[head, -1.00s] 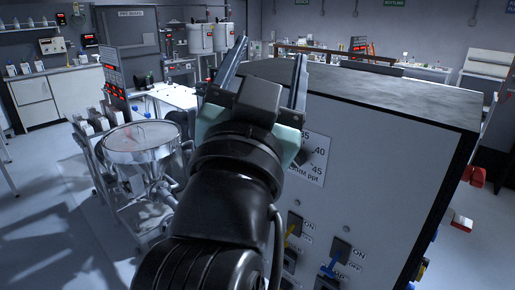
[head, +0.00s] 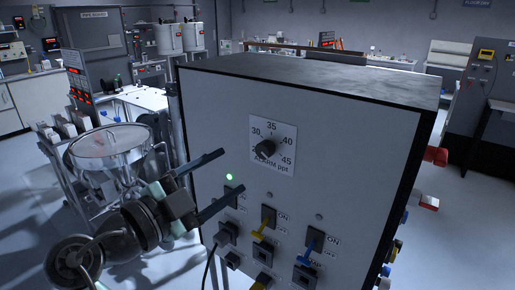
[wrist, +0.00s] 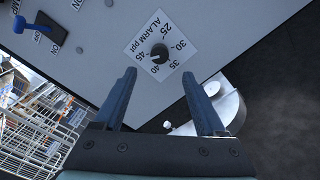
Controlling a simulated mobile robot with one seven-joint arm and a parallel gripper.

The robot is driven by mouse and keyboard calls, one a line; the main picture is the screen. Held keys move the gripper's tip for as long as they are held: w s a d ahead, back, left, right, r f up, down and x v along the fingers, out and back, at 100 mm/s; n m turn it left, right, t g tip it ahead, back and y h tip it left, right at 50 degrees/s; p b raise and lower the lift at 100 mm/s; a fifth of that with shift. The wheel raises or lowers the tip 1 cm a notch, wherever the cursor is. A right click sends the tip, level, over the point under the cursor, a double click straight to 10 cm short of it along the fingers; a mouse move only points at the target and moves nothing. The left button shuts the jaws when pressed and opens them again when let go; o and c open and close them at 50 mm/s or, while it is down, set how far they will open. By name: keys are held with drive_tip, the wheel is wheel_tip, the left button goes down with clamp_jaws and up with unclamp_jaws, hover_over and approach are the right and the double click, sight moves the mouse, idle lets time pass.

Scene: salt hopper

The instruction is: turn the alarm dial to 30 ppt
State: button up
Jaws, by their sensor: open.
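The alarm dial (head: 265,149) is a small black knob on a white square label marked 25 to 45 and "ALARM ppt", on the front of a large light grey cabinet (head: 340,125). Which number its pointer faces is too small to tell for sure. In the wrist view the knob (wrist: 159,52) and its label appear rotated, beyond and roughly between my fingertips. My gripper (head: 232,170) is open and empty, to the left of and a little below the dial in the head view, apart from the knob.
Below the dial are a green lamp (head: 229,177), a yellow-lever switch (head: 265,224) and a blue-lever switch (head: 310,245). A round metal hopper (head: 108,145) stands left of the cabinet, close behind my arm. The floor right of the cabinet is mostly clear.

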sight(261, 152)
drive_tip(key=p+x, duration=0.3)
drive_tip(key=x, duration=0.6)
drive_tip(key=shift+w+d+p, duration=0.25)
drive_tip(key=shift+d+p, duration=0.05)
drive_tip(key=shift+p, duration=0.1)
drive_tip(key=shift+c, duration=0.2)
clamp_jaws()
